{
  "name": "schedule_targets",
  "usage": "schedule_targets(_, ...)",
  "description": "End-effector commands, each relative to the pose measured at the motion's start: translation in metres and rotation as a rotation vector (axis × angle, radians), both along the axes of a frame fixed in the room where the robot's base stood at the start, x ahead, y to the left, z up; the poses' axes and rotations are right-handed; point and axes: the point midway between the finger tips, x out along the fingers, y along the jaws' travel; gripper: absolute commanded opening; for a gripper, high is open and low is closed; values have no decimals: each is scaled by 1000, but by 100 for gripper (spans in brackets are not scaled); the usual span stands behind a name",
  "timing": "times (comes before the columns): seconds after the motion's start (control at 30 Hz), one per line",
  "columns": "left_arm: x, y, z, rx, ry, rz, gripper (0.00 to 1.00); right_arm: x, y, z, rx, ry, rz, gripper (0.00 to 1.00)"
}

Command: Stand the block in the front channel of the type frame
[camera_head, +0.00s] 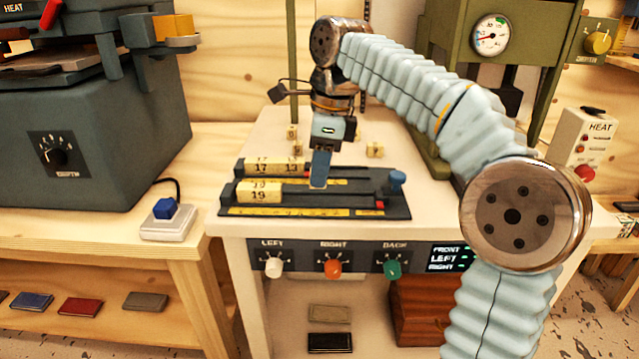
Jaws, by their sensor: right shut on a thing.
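The dark type frame (352,197) lies on the white table, with a back channel and a front channel. Yellow numbered blocks (275,167) stand at the left of the back channel, marked 17 and 13. More yellow blocks (259,191) stand at the left of the front channel, one marked 19. My right gripper (320,172) points down over the middle of the frame, just right of these blocks. It is shut on the block, which its blue finger hides from this view. I cannot tell whether the block touches the frame. My left gripper is not in view.
Loose yellow blocks (375,150) are scattered behind the frame. A blue knob (397,178) rises at the frame's right end. A green press with a gauge (491,35) stands at the back right. The front panel carries white, orange and green knobs (332,268).

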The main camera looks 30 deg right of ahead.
Motion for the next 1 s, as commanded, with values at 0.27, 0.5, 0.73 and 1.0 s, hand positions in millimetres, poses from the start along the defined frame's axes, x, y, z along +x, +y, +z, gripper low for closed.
schedule_targets(0.27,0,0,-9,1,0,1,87,2,-1,-35,0,1,1,0)
schedule_targets(0.5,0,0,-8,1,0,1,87,3,-1,-35,0,0,1,0)
schedule_targets(0.73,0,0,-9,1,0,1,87,3,-1,-37,0,0,0,46)
schedule_targets(1.0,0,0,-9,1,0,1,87,3,-1,-37,0,0,0,52)
